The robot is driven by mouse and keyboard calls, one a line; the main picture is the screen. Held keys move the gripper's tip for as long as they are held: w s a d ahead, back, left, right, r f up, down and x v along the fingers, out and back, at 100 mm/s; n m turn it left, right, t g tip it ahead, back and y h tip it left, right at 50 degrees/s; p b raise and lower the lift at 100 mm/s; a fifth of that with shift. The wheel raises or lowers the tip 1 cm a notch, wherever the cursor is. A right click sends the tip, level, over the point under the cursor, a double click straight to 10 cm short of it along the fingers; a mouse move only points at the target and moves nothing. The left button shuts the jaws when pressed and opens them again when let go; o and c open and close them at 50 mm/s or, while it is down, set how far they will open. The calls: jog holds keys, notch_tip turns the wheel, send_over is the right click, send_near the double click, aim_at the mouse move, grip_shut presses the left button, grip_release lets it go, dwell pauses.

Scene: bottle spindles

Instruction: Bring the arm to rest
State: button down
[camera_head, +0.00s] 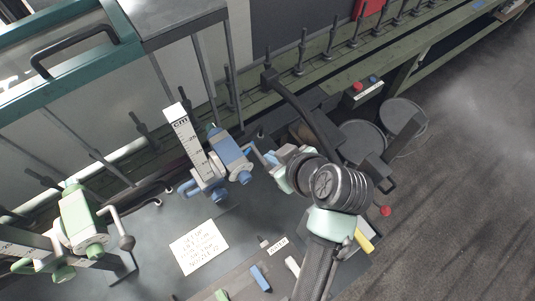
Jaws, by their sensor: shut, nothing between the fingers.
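My arm rises from the bottom edge, right of centre, and bends at a ribbed dark wrist joint. My gripper (281,160) is at its left end, shut with nothing in it. It is small and partly hidden by the wrist, so the fingertips are hard to make out. It is close to the crank side of a blue spindle device (231,155); whether they touch I cannot tell. A white cm scale (190,138) stands upright left of the blue device.
A green device (81,220) with a crank stands at the left. A written paper (199,247) lies on the dark bench, with small blue (261,279) and green (222,295) pieces in front. A rail (340,78) with several spindles runs behind. Round bins (404,113) stand right; floor beyond is clear.

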jog(key=w+d+r+m+t+h, duration=0.1)
jog(key=w+r+t, duration=0.25)
jog(key=r, duration=0.75)
jog(key=w+r+m+t+h, duration=0.15)
jog(key=r+t, duration=0.25)
jog(key=r, duration=0.7)
jog(key=w+d+r+m+t+h, duration=0.1)
jog(key=w+r+m+t, duration=0.2)
jog(key=r, duration=0.8)
jog(key=s+a+r+m+t, duration=0.1)
jog(key=s+r+t, duration=0.2)
jog(key=r, duration=0.4)
jog(key=s+a+r+t, duration=0.1)
jog(key=s+r+t, duration=0.2)
jog(key=r, duration=0.5)
jog(key=s+r+m+t+h, duration=0.1)
jog(key=s+r+t, duration=0.3)
jog(key=r, duration=0.4)
jog(key=shift+s+a+m+b, duration=0.35)
jog(key=shift+s+a+b, duration=0.05)
jog(key=shift+s, duration=0.45)
